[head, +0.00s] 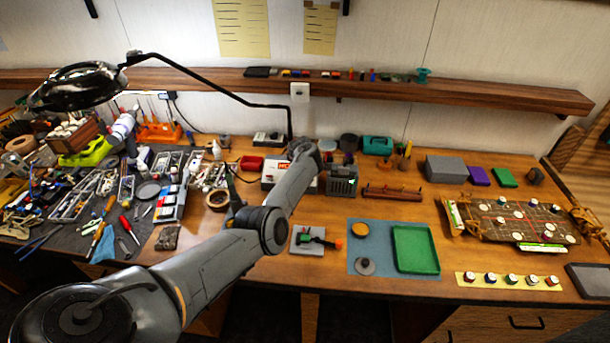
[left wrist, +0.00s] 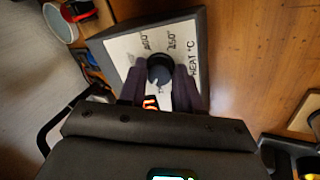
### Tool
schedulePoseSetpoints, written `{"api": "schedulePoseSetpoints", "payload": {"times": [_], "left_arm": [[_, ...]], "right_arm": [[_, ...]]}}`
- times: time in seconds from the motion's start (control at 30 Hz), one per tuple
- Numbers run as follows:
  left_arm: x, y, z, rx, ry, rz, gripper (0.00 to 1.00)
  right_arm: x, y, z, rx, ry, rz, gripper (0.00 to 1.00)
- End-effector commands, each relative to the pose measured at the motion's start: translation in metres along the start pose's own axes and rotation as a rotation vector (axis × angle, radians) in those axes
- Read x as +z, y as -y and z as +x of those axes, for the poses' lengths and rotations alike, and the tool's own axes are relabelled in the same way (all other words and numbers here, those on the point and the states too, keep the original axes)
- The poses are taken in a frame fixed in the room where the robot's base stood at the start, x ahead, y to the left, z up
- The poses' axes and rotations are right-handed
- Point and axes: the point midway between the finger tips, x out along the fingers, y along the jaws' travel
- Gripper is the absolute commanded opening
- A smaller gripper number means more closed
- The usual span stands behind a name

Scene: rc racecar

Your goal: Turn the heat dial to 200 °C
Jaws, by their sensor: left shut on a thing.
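The heat dial (left wrist: 159,69) is a round black knob on a white panel (left wrist: 122,47) marked "HEAT °C" in the left wrist view. Printed numbers stand around it, partly blurred. A small light mark shows at the knob's lower edge, but I cannot read its setting. My left gripper (left wrist: 160,76) is shut on the knob, with one dark finger on each side. Its fingers cover part of the panel. An orange lit display (left wrist: 150,103) is partly hidden below the knob. In the head view my left arm hides the gripper and knob. My right gripper is not in view.
A white box with red lettering (head: 275,171) is partly behind my arm in the head view. A dark ridged box (head: 342,181) stands to its right. A green tray (head: 416,249) lies on a blue mat (head: 377,236). Tools crowd the left side.

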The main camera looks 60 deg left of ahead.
Motion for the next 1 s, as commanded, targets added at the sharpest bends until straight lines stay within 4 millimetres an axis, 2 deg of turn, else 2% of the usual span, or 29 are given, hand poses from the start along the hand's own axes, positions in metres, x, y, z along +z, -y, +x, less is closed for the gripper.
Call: {"api": "schedulePoseSetpoints", "payload": {"times": [1.0], "left_arm": [[0.003,0.0,0.004,-0.014,-0.078,-0.957,0.03]], "right_arm": [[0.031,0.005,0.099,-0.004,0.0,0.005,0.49]]}}
